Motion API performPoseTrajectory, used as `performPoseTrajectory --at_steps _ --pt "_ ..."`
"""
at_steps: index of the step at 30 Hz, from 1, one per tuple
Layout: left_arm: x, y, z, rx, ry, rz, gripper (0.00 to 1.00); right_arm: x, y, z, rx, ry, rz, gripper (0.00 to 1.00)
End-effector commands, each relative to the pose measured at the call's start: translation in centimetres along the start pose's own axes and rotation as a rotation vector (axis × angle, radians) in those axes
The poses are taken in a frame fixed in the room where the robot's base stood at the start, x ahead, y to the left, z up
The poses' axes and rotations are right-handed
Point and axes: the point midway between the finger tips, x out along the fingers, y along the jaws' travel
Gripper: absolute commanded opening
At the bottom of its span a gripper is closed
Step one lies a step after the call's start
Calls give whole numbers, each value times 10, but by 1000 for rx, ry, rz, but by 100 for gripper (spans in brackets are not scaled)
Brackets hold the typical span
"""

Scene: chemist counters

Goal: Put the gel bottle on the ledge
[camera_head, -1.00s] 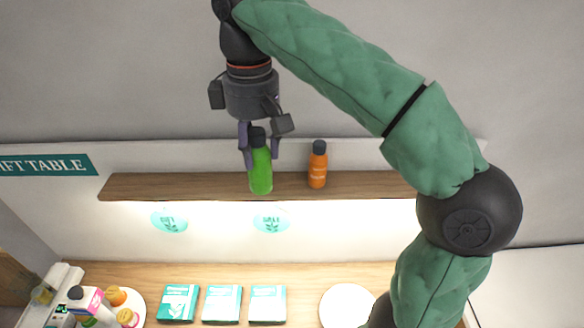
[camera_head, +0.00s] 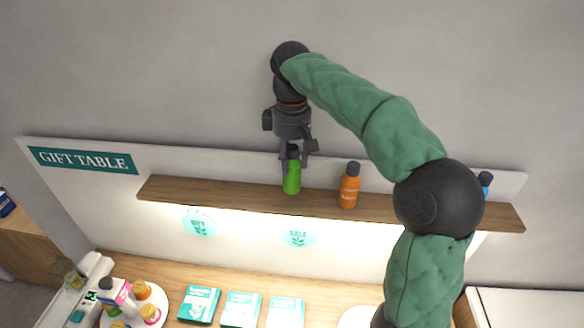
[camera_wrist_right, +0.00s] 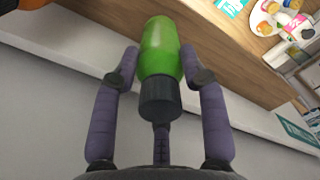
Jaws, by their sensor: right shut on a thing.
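The green gel bottle (camera_head: 292,178) with a dark cap is upright at the wooden ledge (camera_head: 240,197), left of an orange bottle. My right gripper (camera_head: 298,160) comes down from above and is shut on the bottle near its cap. My left gripper is not in view.
An orange bottle (camera_head: 349,187) stands on the ledge to the right. A blue bottle (camera_head: 485,182) shows farther right, partly behind my arm. Below, the counter holds boxes (camera_head: 241,309) and a plate of bottles (camera_head: 158,298). The ledge's left part is bare.

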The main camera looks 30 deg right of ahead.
Motion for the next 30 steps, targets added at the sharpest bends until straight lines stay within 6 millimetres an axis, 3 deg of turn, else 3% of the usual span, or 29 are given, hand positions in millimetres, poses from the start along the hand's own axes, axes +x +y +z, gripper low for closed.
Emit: performPoseTrajectory --at_steps 9,22,23,25,30 --pt "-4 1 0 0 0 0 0 35 6 -4 0 -1 -1 7" --pt "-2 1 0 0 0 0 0 42 6 -4 0 0 0 7" --pt "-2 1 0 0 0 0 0 43 6 -4 0 0 -1 46" --pt "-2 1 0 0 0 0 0 42 6 -4 0 0 -1 66" --pt "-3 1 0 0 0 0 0 42 6 -4 0 0 -1 67"
